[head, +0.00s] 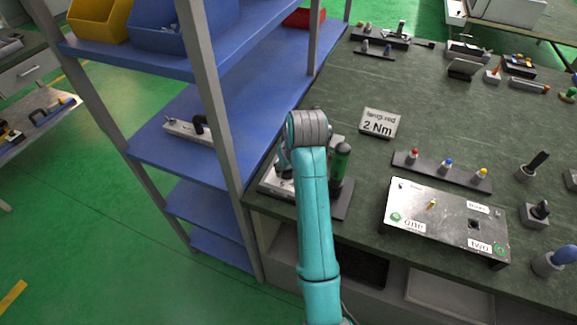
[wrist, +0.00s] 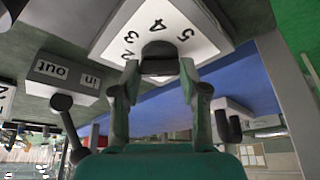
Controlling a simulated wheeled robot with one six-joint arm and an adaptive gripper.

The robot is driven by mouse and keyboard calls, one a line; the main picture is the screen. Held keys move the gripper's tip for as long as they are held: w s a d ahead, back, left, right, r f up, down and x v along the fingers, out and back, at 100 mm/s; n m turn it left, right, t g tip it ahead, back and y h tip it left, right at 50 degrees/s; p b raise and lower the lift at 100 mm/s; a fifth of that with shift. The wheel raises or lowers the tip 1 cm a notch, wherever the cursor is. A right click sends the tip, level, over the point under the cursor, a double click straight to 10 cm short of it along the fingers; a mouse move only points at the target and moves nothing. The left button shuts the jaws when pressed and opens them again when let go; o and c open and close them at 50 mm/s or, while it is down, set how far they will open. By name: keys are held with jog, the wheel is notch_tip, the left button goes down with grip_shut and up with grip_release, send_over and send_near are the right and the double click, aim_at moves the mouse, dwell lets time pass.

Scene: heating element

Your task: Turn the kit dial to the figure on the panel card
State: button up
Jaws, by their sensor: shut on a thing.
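The kit dial is a dark knob (wrist: 158,58) on a white plate (wrist: 190,25) with the figures 2, 3, 4 and 5 showing around it in the wrist view. My gripper (wrist: 159,78) is shut on the knob, one finger on each side. The knob's pointer cannot be made out. In the head view my arm hides the dial, and only part of its pale plate (head: 270,186) shows to the left of the arm. A white card (head: 380,123) on the bench reads "2 Nm", with a smaller line above it that is hard to read.
A green-bodied tool (head: 341,160) stands close to the right of my arm. A metal panel box (head: 450,222) lies further right, below a strip with coloured knobs (head: 440,171). An in/out block (wrist: 65,75) is beside the dial. Blue shelving (head: 180,140) stands left.

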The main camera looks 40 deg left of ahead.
jog(key=o, duration=1.1)
jog(key=shift+o, duration=0.2)
jog(key=v, duration=0.7)
jog(key=shift+r, duration=0.25)
jog(key=shift+s, duration=0.1)
